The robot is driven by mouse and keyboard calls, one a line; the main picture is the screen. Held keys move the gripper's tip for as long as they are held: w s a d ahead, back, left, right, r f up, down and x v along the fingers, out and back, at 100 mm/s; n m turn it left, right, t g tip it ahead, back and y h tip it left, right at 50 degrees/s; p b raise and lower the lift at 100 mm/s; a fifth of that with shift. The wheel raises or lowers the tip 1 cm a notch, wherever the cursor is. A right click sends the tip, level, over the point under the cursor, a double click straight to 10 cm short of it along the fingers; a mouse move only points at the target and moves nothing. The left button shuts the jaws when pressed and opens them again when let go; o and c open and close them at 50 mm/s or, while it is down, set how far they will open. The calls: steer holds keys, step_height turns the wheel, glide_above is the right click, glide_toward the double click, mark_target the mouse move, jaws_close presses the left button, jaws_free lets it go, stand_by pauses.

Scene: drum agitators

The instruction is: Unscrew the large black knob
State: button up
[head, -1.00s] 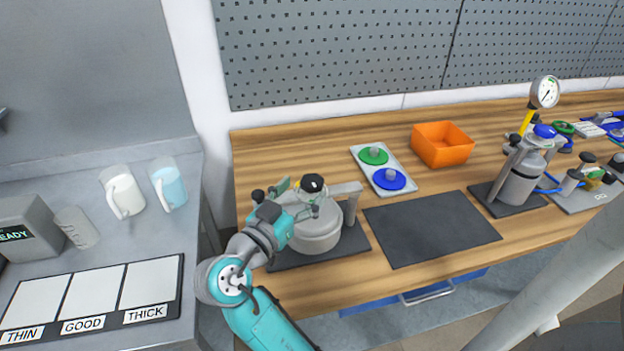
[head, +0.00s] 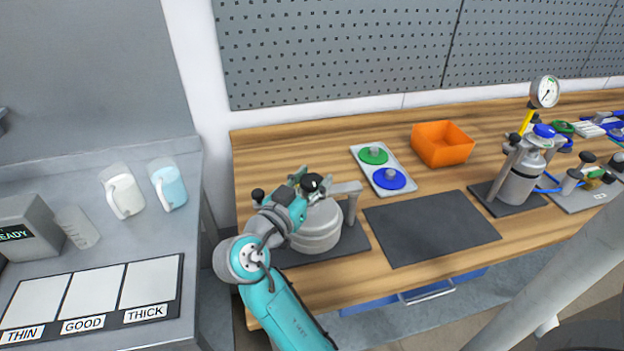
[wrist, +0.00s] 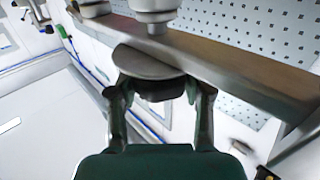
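The large black knob (head: 312,183) sits on top of the round grey lidded vessel (head: 316,238), under the grey arm bracket beside it. My gripper (head: 300,184) is at the knob from the left side. In the wrist view my two fingers (wrist: 161,92) stand either side of a dark round part (wrist: 160,89), which seems to be the knob, with a grey disc (wrist: 146,63) just past it. The fingertips are very close to its sides. I cannot tell whether they press on it. A smaller black knob (head: 258,195) shows left of my gripper.
A bare dark mat (head: 430,228) lies right of the vessel. Behind are a grey plate with a green disc (head: 373,156) and a blue disc (head: 389,178), and an orange bin (head: 441,144). A gauge-topped vessel (head: 522,175) stands further right. Two jugs (head: 122,194) are on the left bench.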

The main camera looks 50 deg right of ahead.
steer(key=shift+n+t, duration=0.3)
steer(key=shift+t, duration=0.2)
steer(key=n+t+y, duration=0.1)
steer(key=n+t, duration=0.1)
steer(key=t, duration=0.1)
steer(key=n+t+y, duration=0.1)
steer(key=n+t, duration=0.1)
steer(key=t, duration=0.1)
steer(key=shift+s+d+y, duration=0.1)
steer(key=shift+y, duration=0.3)
steer(key=shift+n+t+y, duration=3)
steer(key=shift+n+y, duration=0.2)
steer(key=shift+y, duration=0.5)
steer(key=n+y, duration=0.3)
steer(key=y, duration=0.2)
steer(key=n+t+y, duration=0.1)
steer(key=n+y, duration=0.2)
steer(key=y, duration=0.2)
steer(key=shift+d+f, duration=0.1)
steer(key=shift+n+g+y, duration=0.8)
steer(key=shift+n+y, duration=1.3)
steer(key=shift+y, duration=0.8)
steer(key=shift+a, duration=0.2)
steer(key=o, duration=1.2)
